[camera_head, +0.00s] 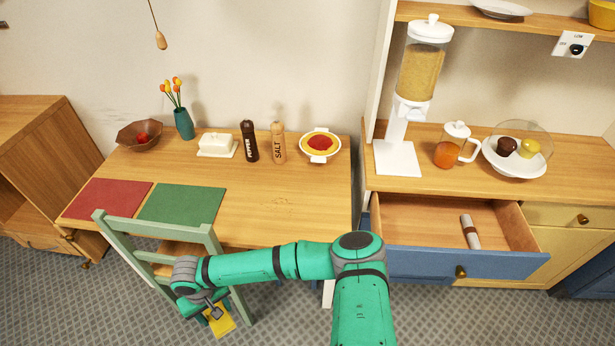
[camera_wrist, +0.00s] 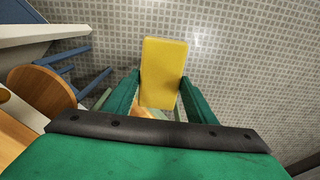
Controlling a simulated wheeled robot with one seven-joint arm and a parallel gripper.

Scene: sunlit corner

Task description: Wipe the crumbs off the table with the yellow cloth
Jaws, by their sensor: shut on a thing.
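The yellow cloth (camera_head: 221,321) is held in my gripper (camera_head: 213,311), low beside the green chair and in front of the table. In the wrist view the cloth (camera_wrist: 164,70) stands out flat between the two green fingers of my gripper (camera_wrist: 160,88), which are shut on it. The wooden table (camera_head: 310,180) is behind and above the gripper in the head view. A faint patch of crumbs (camera_head: 279,204) lies on its bare right front part. The cloth is apart from the table.
The green chair (camera_head: 205,238) stands at the table's front left. Red (camera_head: 105,198) and green (camera_head: 182,204) mats lie on the left. A bowl (camera_head: 139,137), vase (camera_head: 184,124), butter dish (camera_head: 216,146), pepper mill (camera_head: 249,142), salt mill (camera_head: 278,143) and pie dish (camera_head: 320,148) line the back. A drawer (camera_head: 440,262) stands open at right.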

